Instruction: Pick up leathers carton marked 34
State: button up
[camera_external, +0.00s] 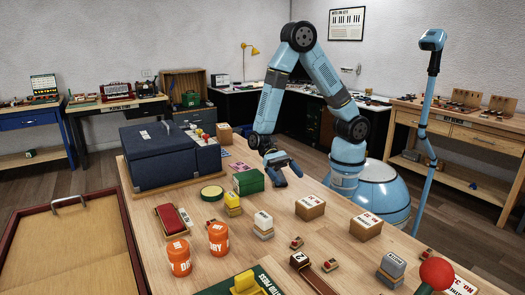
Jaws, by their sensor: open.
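Several brown cartons with white labels are on the wooden workbench. One carton (310,208) is right of the middle, a second carton (366,228) is further right, and a third carton (460,288) is cut off at the lower right corner. The labels are too small for me to tell which carton is marked 34.
Orange tubs (218,238), a red-topped brush-like block (173,219), yellow blocks (233,204) and grey-white stacked blocks (263,223) stand on the bench. A large dark blue case (158,153) is at the back left. A red ball (437,273) rises at the front right.

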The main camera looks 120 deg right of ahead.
send_near(310, 208)
jog(key=s, duration=0.1)
jog(key=d+f, duration=0.1)
jog(key=s, duration=0.1)
jog(key=shift+s+d+f, duration=0.3)
jog(key=shift+s+f, duration=0.05)
jog(key=shift+f+x, duration=0.2)
jog(key=shift+x, duration=2.55)
jog(key=shift+d, duration=0.15)
jog(key=c, duration=0.7)
